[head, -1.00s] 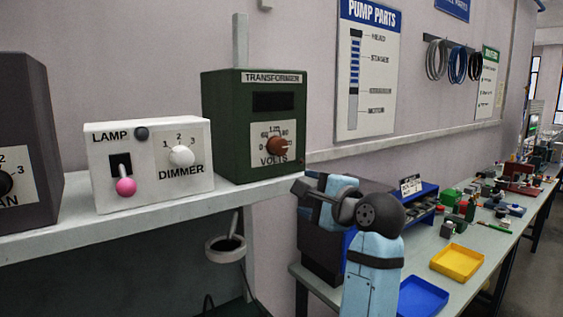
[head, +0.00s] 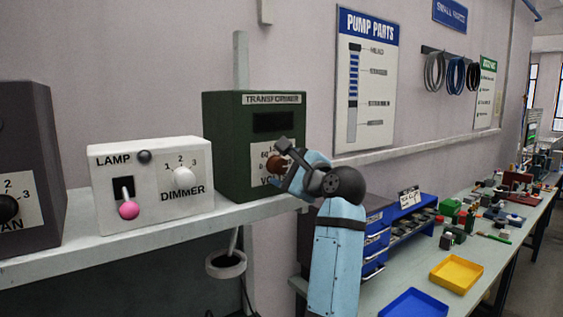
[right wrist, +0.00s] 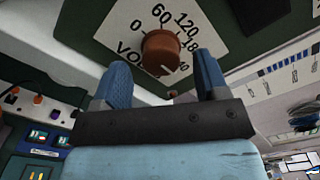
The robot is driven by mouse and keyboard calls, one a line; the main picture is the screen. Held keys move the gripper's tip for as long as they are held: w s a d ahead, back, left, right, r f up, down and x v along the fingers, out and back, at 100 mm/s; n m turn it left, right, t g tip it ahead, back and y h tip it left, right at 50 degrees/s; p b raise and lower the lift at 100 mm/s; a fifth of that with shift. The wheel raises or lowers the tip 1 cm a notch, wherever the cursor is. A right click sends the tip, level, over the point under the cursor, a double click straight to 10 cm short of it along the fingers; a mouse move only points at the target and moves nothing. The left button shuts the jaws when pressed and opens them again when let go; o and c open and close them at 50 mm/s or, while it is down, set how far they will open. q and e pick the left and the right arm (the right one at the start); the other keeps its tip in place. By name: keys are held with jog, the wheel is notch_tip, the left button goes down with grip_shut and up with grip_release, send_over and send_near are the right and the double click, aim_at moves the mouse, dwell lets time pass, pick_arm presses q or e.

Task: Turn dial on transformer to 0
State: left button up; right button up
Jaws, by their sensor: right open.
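The transformer (head: 225,145) is a dark green box on the shelf in the head view. Its orange-brown dial (head: 272,164) sits on a white plate and is partly covered by my right gripper (head: 284,165). In the right wrist view the dial (right wrist: 160,50) shows with 0, 60 and 120 around it and a partly hidden 180. A pale mark shows on the dial's lower part; the exact reading is unclear. My right gripper (right wrist: 162,62) is open, with one blue finger on each side of the dial. Contact cannot be told. My left gripper is out of view.
A white lamp and dimmer box (head: 150,205) with a pink-tipped switch stands left of the transformer on the shelf (head: 130,240). A dark box (head: 30,160) stands further left. Blue drawers (head: 376,242) and a yellow tray (head: 456,273) are on the bench at right.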

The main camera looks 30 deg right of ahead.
jog(key=shift+w+a, duration=0.15)
jog(key=shift+w, duration=0.9)
jog(key=c, duration=0.9)
